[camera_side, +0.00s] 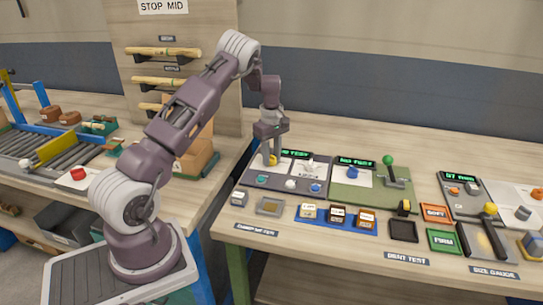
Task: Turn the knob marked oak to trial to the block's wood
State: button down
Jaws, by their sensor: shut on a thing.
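My gripper (271,158) points down over the back left of the grey test panel (250,181) on the bench. It is shut on a small yellow knob (273,161), partly hidden by the fingers. The knob's marking and pointer are too small to read, so I cannot tell whether it says oak. A small grey-topped block (239,197) stands before the panel at the left. The blue tray (325,227) holds three small labelled blocks.
The green panel (372,198) with a green-topped lever (388,161) stands right of the grey panel. Further right are the red SOFT pad (435,213), the green FIRM pad (443,241) and a yellow-knobbed lever (490,209). The bench behind the panels is clear.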

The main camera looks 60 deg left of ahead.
aim_at(272, 156)
dwell(0.4)
jog(key=c, duration=1)
grip_release()
notch_tip(272, 156, up, 7)
jog(key=shift+r, duration=0.1)
